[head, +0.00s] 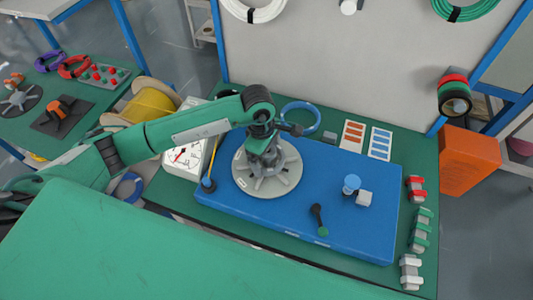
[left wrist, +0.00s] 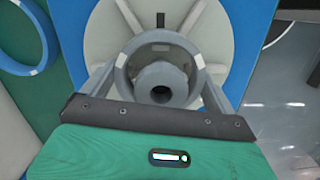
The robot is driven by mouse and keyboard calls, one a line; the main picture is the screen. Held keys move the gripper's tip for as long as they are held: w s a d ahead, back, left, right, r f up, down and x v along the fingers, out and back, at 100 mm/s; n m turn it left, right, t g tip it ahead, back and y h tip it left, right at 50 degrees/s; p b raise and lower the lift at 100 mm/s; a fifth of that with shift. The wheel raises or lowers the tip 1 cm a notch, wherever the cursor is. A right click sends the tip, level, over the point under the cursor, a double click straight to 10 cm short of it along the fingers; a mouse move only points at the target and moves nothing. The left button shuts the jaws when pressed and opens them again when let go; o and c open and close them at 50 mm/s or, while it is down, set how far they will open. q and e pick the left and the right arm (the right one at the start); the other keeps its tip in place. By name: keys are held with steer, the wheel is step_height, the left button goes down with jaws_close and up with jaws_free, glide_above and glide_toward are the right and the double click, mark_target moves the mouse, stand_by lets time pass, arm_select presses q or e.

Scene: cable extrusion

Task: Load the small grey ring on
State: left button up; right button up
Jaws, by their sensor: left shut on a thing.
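The small grey ring (left wrist: 183,42) is between the fingers of my left gripper (left wrist: 166,84), which is shut on it. A grey hub (left wrist: 160,82) with a dark hole shows inside the ring in the left wrist view. The ring looks to be around the hub, but its height along it is unclear. Behind lies the pale round plate with spokes (head: 285,181), flat on the blue board (head: 240,212). In the head view my left gripper (head: 264,160) points down over the plate's middle and hides the ring. My right gripper is in neither view.
A blue ring (head: 318,124) lies at the board's back edge. A blue-capped peg (head: 351,184), a pale block (head: 364,198) and a black-and-green tool (head: 318,219) are on the board's right half. A yellow cable spool (head: 153,104) and a white dial meter (head: 183,158) stand left.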

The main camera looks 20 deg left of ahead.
arm_select(q)
steer(key=shift+f, duration=0.15)
stand_by(0.3)
steer(key=o, duration=0.7)
steer(key=shift+r+p, duration=1.55)
steer(key=shift+r, duration=2.5)
steer(key=shift+s+f, duration=0.1)
